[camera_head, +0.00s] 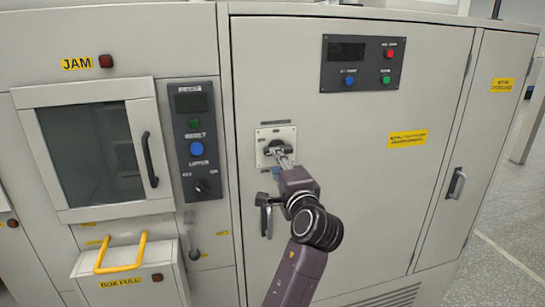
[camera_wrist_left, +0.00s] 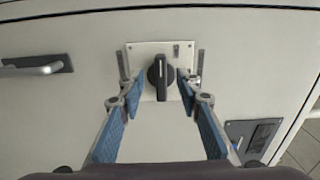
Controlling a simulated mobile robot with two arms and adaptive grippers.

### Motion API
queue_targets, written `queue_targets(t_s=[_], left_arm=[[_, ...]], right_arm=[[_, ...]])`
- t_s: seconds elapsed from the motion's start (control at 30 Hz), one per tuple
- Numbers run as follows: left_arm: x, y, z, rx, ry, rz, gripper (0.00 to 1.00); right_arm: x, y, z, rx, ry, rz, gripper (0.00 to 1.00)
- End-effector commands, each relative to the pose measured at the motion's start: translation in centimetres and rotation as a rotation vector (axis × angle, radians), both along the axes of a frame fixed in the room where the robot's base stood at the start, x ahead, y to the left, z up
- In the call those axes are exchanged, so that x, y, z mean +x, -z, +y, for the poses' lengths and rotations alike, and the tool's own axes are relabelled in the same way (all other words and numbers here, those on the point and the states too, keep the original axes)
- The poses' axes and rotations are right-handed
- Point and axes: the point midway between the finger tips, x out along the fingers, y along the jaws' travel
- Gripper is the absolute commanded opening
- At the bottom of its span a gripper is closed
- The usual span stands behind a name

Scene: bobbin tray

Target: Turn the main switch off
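The main switch is a black rotary knob (camera_wrist_left: 160,77) on a pale square plate (camera_wrist_left: 143,55), fixed to the big cabinet door. In the wrist view the knob's grip bar stands upright, with a light mark on it. In the head view the switch plate (camera_head: 262,134) is partly covered by my left gripper (camera_head: 283,157). In the wrist view the blue-padded fingers of my left gripper (camera_wrist_left: 159,87) are open, one on each side of the knob, with a gap on both sides. My right gripper is in neither view.
A black door handle (camera_head: 265,213) sits just below the switch; it also shows in the wrist view (camera_wrist_left: 40,66). A control panel (camera_head: 362,63) is above right. A button column (camera_head: 197,140) and a windowed hatch (camera_head: 97,148) are left. A yellow-handled box (camera_head: 130,280) is lower left.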

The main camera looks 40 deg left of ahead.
Motion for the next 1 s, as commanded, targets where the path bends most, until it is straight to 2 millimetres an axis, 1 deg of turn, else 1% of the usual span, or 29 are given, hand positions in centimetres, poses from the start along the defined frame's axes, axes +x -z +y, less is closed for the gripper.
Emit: queue_targets(t_s=[0.03, 0.1, 0.3, 0.47, 0.9, 0.97, 1.0], left_arm=[[-0.7, 0.1, -0.9, -0.002, 0.002, 0.001, 0.32], [-1.6, 0.1, -1.9, -0.002, 0.002, 0.001, 0.32], [-3.1, 0.1, -3.7, 0.000, 0.001, 0.001, 0.32], [-3.5, 0.0, -4.1, 0.000, -0.001, 0.001, 0.32], [-3.5, 0.0, -4.1, 0.000, -0.001, 0.001, 0.32], [-3.3, 0.3, -4.2, 0.000, 0.004, 0.006, 0.32], [-3.0, 0.9, -4.4, -0.002, 0.013, 0.012, 0.32]], right_arm=[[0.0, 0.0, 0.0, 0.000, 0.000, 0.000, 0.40], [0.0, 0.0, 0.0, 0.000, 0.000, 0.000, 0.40], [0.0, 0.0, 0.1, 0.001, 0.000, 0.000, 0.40], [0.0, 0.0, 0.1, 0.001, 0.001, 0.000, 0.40], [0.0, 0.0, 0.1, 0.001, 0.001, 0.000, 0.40], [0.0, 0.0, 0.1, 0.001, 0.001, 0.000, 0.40], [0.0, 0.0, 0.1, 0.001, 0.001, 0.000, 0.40]])
